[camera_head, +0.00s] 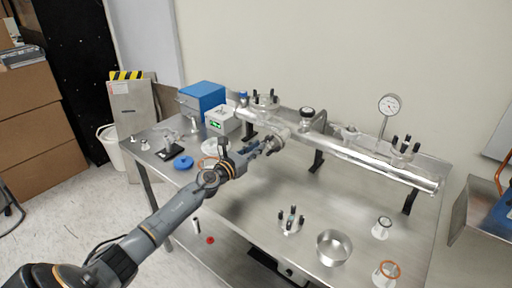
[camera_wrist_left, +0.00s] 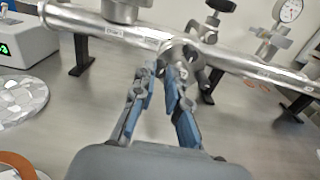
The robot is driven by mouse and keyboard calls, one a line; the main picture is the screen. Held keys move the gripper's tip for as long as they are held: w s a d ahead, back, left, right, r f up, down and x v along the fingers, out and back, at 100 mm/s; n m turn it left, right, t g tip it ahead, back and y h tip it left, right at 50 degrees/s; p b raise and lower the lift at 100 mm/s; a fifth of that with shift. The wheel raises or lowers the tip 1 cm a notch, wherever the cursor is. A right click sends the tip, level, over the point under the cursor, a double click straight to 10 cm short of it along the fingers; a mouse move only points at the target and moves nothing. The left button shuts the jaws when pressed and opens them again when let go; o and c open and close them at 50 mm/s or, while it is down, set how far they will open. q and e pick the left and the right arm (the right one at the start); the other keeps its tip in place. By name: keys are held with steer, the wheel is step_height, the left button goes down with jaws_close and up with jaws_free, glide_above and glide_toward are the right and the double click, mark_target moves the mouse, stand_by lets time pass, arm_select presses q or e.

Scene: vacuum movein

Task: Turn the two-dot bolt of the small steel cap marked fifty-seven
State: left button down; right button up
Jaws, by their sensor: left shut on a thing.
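The long steel tube (camera_head: 355,157) lies on stands along the back of the table. A small steel cap (camera_head: 274,143) with bolts sits on a short side port of the tube; it also shows in the wrist view (camera_wrist_left: 185,52). My left gripper (camera_head: 267,148) reaches to this cap from the front left. Its blue-padded fingers (camera_wrist_left: 166,75) are close together and shut on a bolt at the cap's near side. The fingertips hide most of that bolt. The dots and the number are too small to read. My right gripper is not in view.
A flanged piece with upright black bolts (camera_head: 291,220), a steel bowl (camera_head: 334,247) and small fittings (camera_head: 382,227) stand on the front right of the table. A grey box (camera_head: 222,120), a blue box (camera_head: 203,97) and a foil-covered disc (camera_wrist_left: 20,98) are at left. A gauge (camera_head: 390,105) rises behind the tube.

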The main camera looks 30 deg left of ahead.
arm_select(q)
steer(key=shift+f+n+p, duration=0.1)
steer(key=shift+n+p, duration=1.95)
steer(key=shift+n, duration=7.05)
steer(key=c, duration=1.4)
jaws_free()
steer(key=shift+o, duration=0.2)
steer(key=s+a, duration=0.1)
steer(key=s, duration=1.1)
